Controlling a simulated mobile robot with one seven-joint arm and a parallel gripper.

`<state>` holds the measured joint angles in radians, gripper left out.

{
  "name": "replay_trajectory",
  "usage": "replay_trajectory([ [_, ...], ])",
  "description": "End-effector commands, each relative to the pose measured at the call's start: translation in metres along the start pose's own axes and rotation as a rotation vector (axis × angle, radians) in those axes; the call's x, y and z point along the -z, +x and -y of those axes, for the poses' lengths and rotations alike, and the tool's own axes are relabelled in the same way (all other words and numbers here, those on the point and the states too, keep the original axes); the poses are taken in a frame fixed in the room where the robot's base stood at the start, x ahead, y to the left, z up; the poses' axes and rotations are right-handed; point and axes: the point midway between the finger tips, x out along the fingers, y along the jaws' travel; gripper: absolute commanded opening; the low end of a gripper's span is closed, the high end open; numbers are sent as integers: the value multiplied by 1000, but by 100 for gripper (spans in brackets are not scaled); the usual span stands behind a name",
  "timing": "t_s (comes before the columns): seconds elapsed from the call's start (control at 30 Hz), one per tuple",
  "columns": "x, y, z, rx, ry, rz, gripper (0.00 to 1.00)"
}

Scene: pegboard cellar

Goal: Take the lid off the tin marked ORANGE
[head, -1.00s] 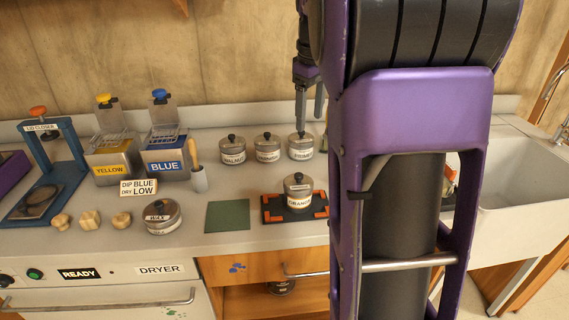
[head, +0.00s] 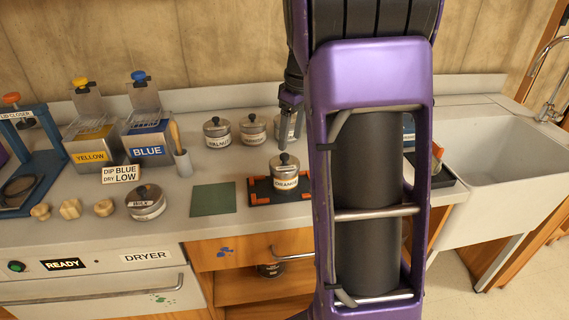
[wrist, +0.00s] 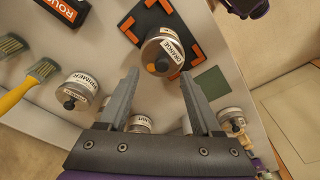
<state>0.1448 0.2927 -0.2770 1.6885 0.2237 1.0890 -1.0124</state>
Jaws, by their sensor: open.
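The tin marked ORANGE (head: 286,183) is a short metal tin with its label facing front. Its lid (head: 284,163), with a dark knob, is on. The tin stands on a black pad with orange corner marks (head: 258,199). My gripper (head: 290,138) hangs above and slightly behind the tin, fingers down, apart from it. In the wrist view my gripper (wrist: 158,72) is open and empty. The ORANGE tin (wrist: 172,45) and its knob (wrist: 161,64) appear just beyond the gap between the fingertips.
Lidded tins marked WALNUT (head: 217,141) and PRIMER (wrist: 82,82) and another stand behind, with one partly hidden by my gripper. A green mat (head: 213,199) and another tin (head: 146,208) lie left. YELLOW (head: 91,157) and BLUE (head: 149,149) tanks stand farther left; a sink (head: 510,160) is right.

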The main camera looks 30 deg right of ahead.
Motion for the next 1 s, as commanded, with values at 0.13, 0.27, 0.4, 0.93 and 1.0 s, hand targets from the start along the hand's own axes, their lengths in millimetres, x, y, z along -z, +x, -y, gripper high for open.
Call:
replay_trajectory([
  [0.13, 2, 14, 2, 2, 0, 1, 66],
  [0.27, 6, 34, 5, 2, -1, 2, 66],
  [0.4, 6, 50, 4, 0, 2, 1, 66],
  [0.93, 6, 53, 4, -1, 1, 0, 22],
  [1.0, 6, 52, 4, -1, 1, 0, 10],
])
